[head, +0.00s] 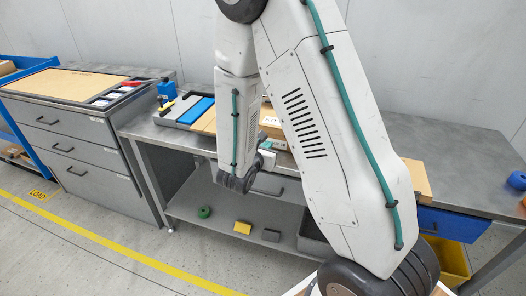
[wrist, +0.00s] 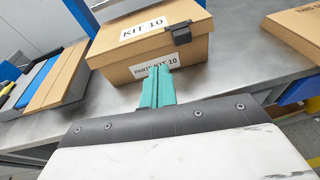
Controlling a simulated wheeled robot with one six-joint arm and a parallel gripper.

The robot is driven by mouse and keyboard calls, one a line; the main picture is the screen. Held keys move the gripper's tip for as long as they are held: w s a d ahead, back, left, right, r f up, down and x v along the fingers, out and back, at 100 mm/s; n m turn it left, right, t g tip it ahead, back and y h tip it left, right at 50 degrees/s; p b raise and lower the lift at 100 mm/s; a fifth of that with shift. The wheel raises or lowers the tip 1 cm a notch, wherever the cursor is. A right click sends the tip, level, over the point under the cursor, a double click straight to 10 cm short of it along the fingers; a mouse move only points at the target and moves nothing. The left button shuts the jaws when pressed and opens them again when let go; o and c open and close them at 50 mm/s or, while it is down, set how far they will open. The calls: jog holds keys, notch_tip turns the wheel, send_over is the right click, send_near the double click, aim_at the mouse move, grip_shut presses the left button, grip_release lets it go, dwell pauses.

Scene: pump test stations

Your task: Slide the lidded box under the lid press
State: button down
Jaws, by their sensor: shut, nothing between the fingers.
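The lidded cardboard box (wrist: 150,50) stands on the grey metal bench in the wrist view. Its lid reads "KIT 10", its front label "PARTS KIT 10", and a dark clip (wrist: 179,34) sits over the lid's front edge. In the head view a little of the box (head: 272,131) shows behind my arm. My gripper (wrist: 157,74) has teal fingers, shut and empty, in front of the box's label; I cannot tell if they touch it.
A tray with blue and tan strips (wrist: 46,82) lies left of the box. A cardboard piece (wrist: 297,30) lies to the right. Bare bench (wrist: 238,72) shows between box and cardboard. A drawer cabinet (head: 80,150) stands left; a lower shelf (head: 225,222) holds small parts.

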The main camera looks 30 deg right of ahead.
jog(key=shift+n+t+y, duration=0.3)
jog(key=shift+n+t, duration=0.2)
jog(key=shift+n, duration=0.2)
jog(key=shift+w+d+f, duration=1.4)
jog(key=shift+w+f, duration=0.15)
jog(key=shift+w+d+f, duration=1.4)
jog(key=shift+w+f, duration=0.1)
jog(key=shift+f, duration=0.05)
jog(key=shift+w+d+r+x, duration=0.1)
jog(key=shift+r+x, duration=0.4)
jog(key=shift+x, duration=1.55)
jog(key=shift+w+d+r+x, duration=0.1)
jog(key=shift+r+x, duration=0.35)
jog(key=shift+x, duration=1.6)
jog(key=shift+w+d+r+x, duration=0.1)
jog(key=shift+r+x, duration=0.4)
jog(key=shift+x, duration=1.5)
jog(key=shift+s+a+f+v, duration=0.1)
jog(key=shift+f+v, duration=0.35)
jog(key=shift+v, duration=1.55)
jog(key=shift+s+a+f+v, duration=0.1)
jog(key=shift+f+v, duration=0.4)
jog(key=shift+v, duration=1.45)
jog(key=shift+a+f+v, duration=0.1)
jog(key=shift+f+v, duration=0.35)
jog(key=shift+v, duration=1.55)
jog(key=shift+d, duration=0.1)
